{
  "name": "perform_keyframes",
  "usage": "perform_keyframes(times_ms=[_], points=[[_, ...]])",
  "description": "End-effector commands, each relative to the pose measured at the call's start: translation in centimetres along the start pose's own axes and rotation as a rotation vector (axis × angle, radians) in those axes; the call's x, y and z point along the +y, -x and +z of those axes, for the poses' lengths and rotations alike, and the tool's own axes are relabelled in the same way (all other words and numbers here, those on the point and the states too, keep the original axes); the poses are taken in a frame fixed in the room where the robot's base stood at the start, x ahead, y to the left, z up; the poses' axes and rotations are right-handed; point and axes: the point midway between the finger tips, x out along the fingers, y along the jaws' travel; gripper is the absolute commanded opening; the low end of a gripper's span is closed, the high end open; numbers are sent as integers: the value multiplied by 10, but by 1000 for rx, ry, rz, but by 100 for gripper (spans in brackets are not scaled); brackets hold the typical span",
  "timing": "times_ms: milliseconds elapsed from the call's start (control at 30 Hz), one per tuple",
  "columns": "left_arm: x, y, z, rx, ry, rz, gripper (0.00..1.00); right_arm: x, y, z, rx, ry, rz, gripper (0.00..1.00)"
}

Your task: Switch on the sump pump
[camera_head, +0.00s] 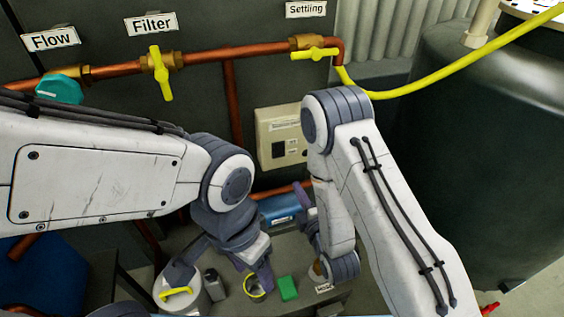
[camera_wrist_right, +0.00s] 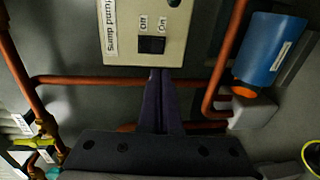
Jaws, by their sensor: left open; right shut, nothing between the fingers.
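The beige sump pump switch box (camera_head: 283,137) is on the dark panel, below the copper pipe; my right arm covers part of its right side. In the right wrist view the same box (camera_wrist_right: 120,40) is at the top, with a sump pump label, a dark rocker switch (camera_wrist_right: 152,45) and Off and On markings beside it. I cannot tell which way the rocker is set. My right gripper (camera_wrist_right: 160,75) is shut and empty, its fingertips just below the switch in that view; contact cannot be made out. My left gripper (camera_head: 220,275) is open, low over the bench.
A teal flow knob (camera_head: 60,88), yellow filter valve (camera_head: 160,73) and yellow settling valve (camera_head: 315,53) sit along the copper pipe. A blue cylinder (camera_wrist_right: 268,50) and copper pipes are near my right gripper. A green block (camera_head: 288,288) and yellow-rimmed cup (camera_head: 247,291) stand below. A large dark tank (camera_head: 490,150) is right.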

Motion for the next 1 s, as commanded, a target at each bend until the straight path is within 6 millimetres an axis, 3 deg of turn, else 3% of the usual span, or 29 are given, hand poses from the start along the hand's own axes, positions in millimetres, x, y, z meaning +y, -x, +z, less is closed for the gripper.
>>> perform_keyframes(times_ms=[233,367,500,1000], points=[[0,-2,0,0,0,0,61,-1,-2,0,0,-2,0,0],[-1,-13,1,0,0,0,61,-3,-11,0,0,-3,4,0],[-2,-34,2,0,0,0,61,-4,-29,0,0,-4,8,0],[-8,-109,6,0,0,0,61,-6,-51,0,0,-4,5,0]])
